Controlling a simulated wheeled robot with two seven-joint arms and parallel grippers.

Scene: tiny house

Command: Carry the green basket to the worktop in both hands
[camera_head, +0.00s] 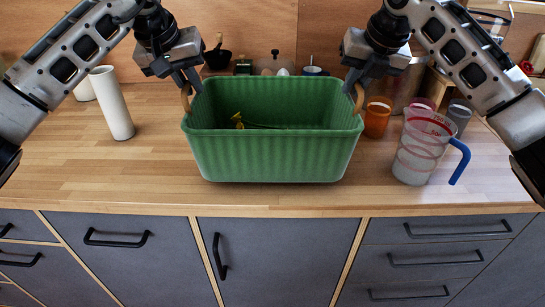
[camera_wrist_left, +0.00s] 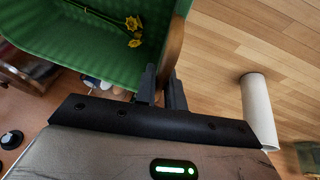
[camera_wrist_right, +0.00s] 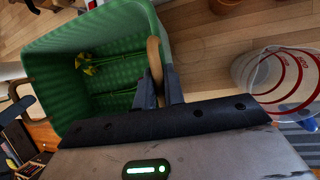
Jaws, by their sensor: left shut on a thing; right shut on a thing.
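The green basket (camera_head: 275,157) is a ribbed rectangular tub with a wooden handle at each end. It looks level at the worktop (camera_head: 70,180), over its front part; I cannot tell whether its base touches. Yellow flowers (camera_head: 238,121) on green stems lie inside it, also in the left wrist view (camera_wrist_left: 133,24) and right wrist view (camera_wrist_right: 88,66). My left gripper (camera_head: 188,84) is shut on the left handle (camera_wrist_left: 173,45). My right gripper (camera_head: 358,84) is shut on the right handle (camera_wrist_right: 155,58). The basket hides the worktop behind it.
A clear measuring jug (camera_head: 418,150) with a blue handle stands close to the basket's right. An orange cup (camera_head: 376,118) and other cups stand behind it. A white cylinder (camera_head: 113,104) stands at left. Bare worktop lies left of the basket. Grey drawers and doors (camera_head: 278,255) are below.

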